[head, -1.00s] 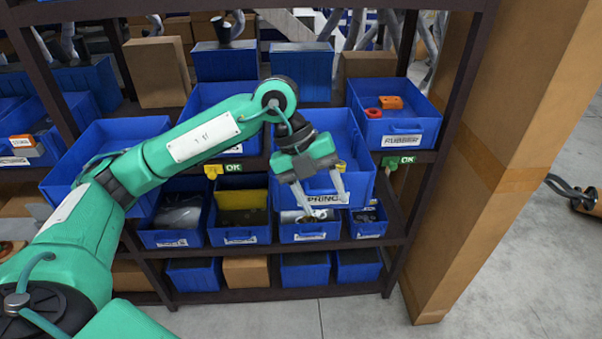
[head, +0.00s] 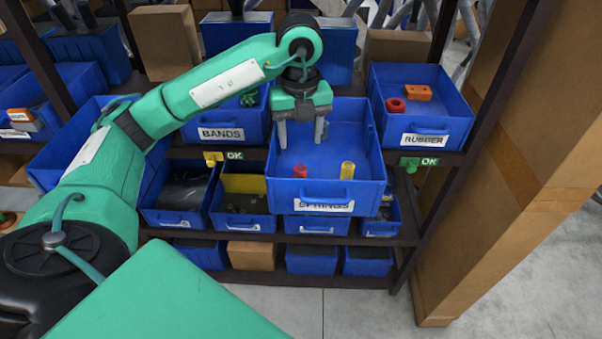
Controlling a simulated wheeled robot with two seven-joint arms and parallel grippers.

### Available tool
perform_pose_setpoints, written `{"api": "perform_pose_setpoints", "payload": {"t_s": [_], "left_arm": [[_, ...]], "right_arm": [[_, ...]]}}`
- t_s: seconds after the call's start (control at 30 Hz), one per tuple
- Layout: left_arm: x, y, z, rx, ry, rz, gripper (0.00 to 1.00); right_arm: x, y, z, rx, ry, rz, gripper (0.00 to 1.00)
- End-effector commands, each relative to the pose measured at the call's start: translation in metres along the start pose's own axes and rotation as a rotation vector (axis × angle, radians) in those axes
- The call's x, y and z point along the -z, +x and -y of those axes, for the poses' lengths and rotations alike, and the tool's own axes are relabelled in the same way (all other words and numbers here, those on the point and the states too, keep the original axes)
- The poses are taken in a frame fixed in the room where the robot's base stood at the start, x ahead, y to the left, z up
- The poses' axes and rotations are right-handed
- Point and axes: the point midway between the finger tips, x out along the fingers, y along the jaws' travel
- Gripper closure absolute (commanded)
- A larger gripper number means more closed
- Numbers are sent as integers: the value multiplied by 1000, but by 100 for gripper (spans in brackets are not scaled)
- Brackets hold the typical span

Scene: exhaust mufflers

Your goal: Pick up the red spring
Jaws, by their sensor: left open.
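The red spring (head: 300,171) stands in the front left part of the blue bin labelled SPRINGS (head: 322,193). A yellow spring (head: 347,170) stands to its right in the same bin, apart from it. My left gripper (head: 301,147) points down over the bin, open, with its two fingers apart and nothing between them. Its fingertips show just behind and above the red spring in the picture; I cannot tell their exact height. My right gripper does not show.
The RUBBER bin (head: 428,125) with a red ring and an orange block stands to the right. The BANDS bin (head: 222,120) stands to the left, partly behind my arm. A lower shelf holds more bins. A brown cardboard column (head: 500,190) stands at the right.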

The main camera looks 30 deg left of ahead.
Motion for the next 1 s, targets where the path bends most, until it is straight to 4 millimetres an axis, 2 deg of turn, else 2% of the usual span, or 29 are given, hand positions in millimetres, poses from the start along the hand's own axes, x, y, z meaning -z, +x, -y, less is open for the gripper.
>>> {"api": "perform_pose_setpoints", "payload": {"t_s": [0.07, 0.17, 0.33, 0.43, 0.67, 0.8, 1.0], "left_arm": [[1, 11, 0, -1, 1, -4, 46], [1, 23, 0, -2, 3, -4, 46], [0, 43, 0, -3, 0, -2, 46], [0, 50, 0, 0, 2, -2, 46], [0, 64, -1, -3, 1, -3, 46], [-1, 81, -3, -3, 2, -3, 46], [-2, 103, -2, 0, 1, -2, 46]], "right_arm": [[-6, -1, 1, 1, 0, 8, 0], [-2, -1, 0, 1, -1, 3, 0], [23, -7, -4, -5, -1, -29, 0], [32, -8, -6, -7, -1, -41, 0], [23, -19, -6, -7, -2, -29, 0], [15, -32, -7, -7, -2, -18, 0], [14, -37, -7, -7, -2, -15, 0]]}}
